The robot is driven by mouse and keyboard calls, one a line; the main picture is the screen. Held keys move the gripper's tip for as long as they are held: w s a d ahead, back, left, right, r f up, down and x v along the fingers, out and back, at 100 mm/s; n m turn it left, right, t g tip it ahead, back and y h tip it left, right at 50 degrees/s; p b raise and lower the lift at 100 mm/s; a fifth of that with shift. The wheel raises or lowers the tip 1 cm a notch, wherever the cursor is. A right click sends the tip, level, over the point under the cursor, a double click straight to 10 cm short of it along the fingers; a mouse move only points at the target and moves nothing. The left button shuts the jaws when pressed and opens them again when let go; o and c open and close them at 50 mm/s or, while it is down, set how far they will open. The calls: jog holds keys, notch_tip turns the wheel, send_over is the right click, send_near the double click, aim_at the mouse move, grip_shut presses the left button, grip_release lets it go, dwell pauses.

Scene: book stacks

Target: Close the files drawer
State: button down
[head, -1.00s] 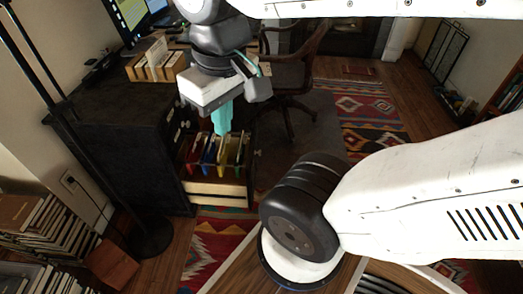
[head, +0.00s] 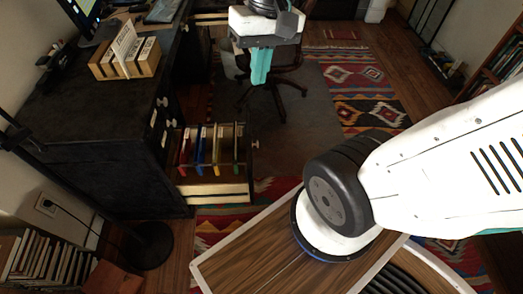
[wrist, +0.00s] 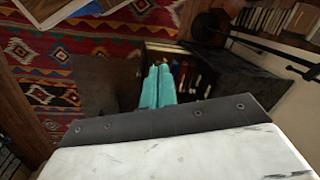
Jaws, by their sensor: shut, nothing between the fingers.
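The files drawer (head: 215,188) stands pulled out from the front of the black desk (head: 100,130). It holds upright folders (head: 212,152) in red, blue, yellow and green, and a small knob (head: 256,145) shows at its front. My gripper (head: 260,78) is shut and empty. In the head view its teal fingers point down, above and beyond the drawer, apart from it. In the wrist view the shut fingers (wrist: 157,88) overlap part of the drawer area, and colored folders (wrist: 183,72) show just beyond them.
A wooden card box (head: 125,62) sits on the desk top. An office chair (head: 280,85) stands behind my gripper. A patterned rug (head: 365,90) covers the floor to the right. A lamp base (head: 140,248) and books (head: 45,262) are at the lower left.

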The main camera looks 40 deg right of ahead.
jog(key=w+d+f+m+y, duration=0.2)
jog(key=w+d+f+m, duration=0.2)
jog(key=w+f, duration=0.25)
jog(key=w+d+f+m+t+y, duration=0.1)
jog(key=w+d+f+m+y, duration=0.15)
jog(key=w+f, duration=0.4)
jog(key=w+d+f+m+y, duration=0.1)
jog(key=w+d+f+m, duration=0.35)
jog(key=f, duration=0.35)
jog(key=s+d+f+m+t, duration=0.15)
jog(key=d+f+m, duration=0.25)
jog(key=f, duration=0.6)
jog(key=s+d+f+m+t, duration=0.1)
jog(key=s+d+f+m, duration=0.2)
jog(key=f, duration=0.8)
jog(key=d+f+m+t, duration=0.1)
jog(key=d+f+m, duration=0.3)
jog(key=f, duration=0.6)
jog(key=w+a+r+x, duration=0.1)
jog(key=x, duration=1.2)
jog(key=shift+a+r+m, duration=0.2)
jog(key=shift+r+m, duration=0.1)
jog(key=shift+r, duration=0.15)
jog(key=shift+w, duration=0.15)
